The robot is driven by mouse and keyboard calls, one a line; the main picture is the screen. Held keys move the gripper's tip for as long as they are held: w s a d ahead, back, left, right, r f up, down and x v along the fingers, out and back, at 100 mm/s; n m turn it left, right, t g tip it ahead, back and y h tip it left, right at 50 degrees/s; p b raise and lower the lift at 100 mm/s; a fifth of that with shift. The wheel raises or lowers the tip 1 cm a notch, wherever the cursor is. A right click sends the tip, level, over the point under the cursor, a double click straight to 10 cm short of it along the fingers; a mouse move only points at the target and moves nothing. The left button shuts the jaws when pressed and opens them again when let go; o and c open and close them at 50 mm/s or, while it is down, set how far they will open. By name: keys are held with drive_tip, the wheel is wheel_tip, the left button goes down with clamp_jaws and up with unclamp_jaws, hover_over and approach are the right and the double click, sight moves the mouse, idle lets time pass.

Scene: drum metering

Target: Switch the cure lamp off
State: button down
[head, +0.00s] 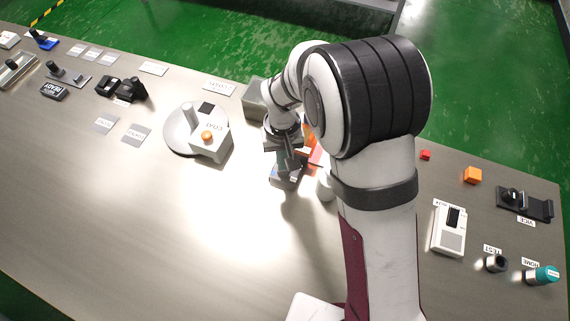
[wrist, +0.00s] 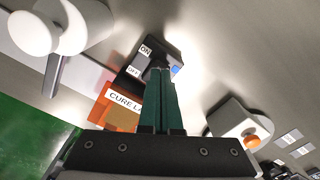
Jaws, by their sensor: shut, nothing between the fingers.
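The cure lamp's switch is a dark box (head: 285,182) under my gripper, near the middle of the table. In the wrist view this switch box (wrist: 178,52) carries ON and OFF labels, with ON at the far end and a small blue patch on its right side. An orange block with a CURE LAMP label (wrist: 122,103) stands next to it; part of the orange (head: 309,140) shows behind my gripper in the head view. My gripper (wrist: 158,74) is shut and empty, its teal fingertips at the dark lever of the switch. The fingers hide much of the lever, so contact and its position are unclear.
A white round-topped post (wrist: 35,33) stands close to the switch; it also shows in the head view (head: 326,188). The COAT station (head: 210,148) with an orange button is to the left. A white meter (head: 449,230) and an orange cube (head: 472,175) lie right. The front-left table is clear.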

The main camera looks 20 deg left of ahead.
drive_tip(key=shift+f, duration=0.95)
idle(0.4)
wheel_tip(320, 180, up, 7)
drive_tip(key=shift+f, duration=0.15)
drive_tip(key=shift+r, duration=0.2)
idle(0.4)
drive_tip(key=s+d+r+m, duration=0.3)
drive_tip(key=d+r, duration=0.2)
drive_tip(key=d, duration=0.2)
drive_tip(key=s+d+r+m, duration=0.3)
drive_tip(key=d+r, duration=0.2)
drive_tip(key=d, duration=0.3)
drive_tip(key=s+d+m+y, duration=0.1)
drive_tip(key=s+d+m, duration=0.4)
drive_tip(key=s, duration=0.7)
drive_tip(key=shift+s+d+r+m+y, duration=0.3)
drive_tip(key=shift+d+r+y, duration=0.1)
drive_tip(key=shift+d, duration=0.1)
